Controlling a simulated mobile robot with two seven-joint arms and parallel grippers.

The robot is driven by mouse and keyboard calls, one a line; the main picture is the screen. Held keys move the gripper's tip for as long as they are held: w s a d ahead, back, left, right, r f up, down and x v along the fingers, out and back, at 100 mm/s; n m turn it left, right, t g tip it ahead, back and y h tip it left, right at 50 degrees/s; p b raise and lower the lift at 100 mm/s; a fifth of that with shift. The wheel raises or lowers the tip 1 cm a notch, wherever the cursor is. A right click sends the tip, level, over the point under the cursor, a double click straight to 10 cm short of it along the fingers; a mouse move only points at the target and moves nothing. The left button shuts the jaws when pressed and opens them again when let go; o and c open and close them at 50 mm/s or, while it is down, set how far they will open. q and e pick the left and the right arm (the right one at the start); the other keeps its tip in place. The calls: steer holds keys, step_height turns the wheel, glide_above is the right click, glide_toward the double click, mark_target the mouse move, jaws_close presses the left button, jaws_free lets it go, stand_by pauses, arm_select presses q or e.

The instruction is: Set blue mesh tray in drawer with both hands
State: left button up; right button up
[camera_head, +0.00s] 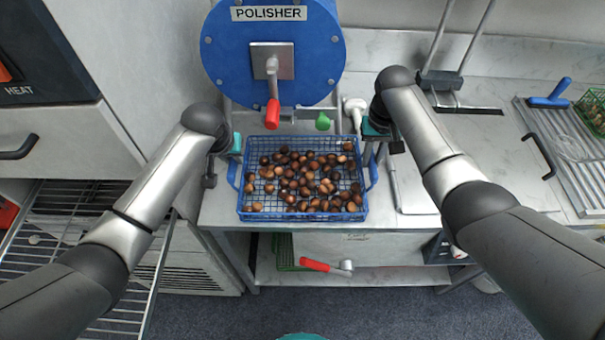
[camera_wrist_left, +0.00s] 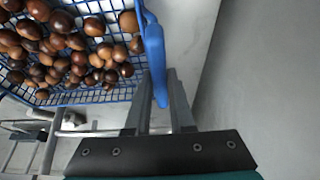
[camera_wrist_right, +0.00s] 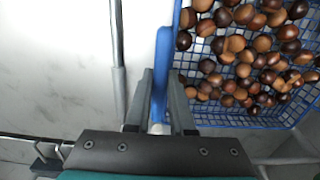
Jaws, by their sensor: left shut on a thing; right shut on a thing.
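The blue mesh tray (camera_head: 304,216) holds many brown chestnuts and is roughly level over the front part of the counter, below the polisher. I cannot tell whether its base touches the counter. My left gripper (camera_head: 235,165) is shut on the tray's left handle, which shows between the fingers in the left wrist view (camera_wrist_left: 156,60). My right gripper (camera_head: 370,160) is shut on the right handle, which shows in the right wrist view (camera_wrist_right: 161,70). A pale front with a dark handle (camera_head: 62,150) is at the left, under the HEAT unit; I cannot tell if it is the drawer.
The blue polisher (camera_head: 222,65) with a red-handled lever stands behind the tray. A wire rack (camera_head: 75,215) extends at the lower left. A squeegee-like tool (camera_head: 465,108) and a ridged board (camera_head: 570,150) are at the right. A red-handled tool (camera_head: 315,265) lies on the lower shelf.

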arm_select(q)
jaws_close()
arm_select(e)
jaws_close()
arm_select(q)
steer(key=shift+w, duration=0.1)
arm_select(e)
steer(key=shift+w+r, duration=0.1)
stand_by(0.5)
arm_select(q)
steer(key=shift+r, duration=0.15)
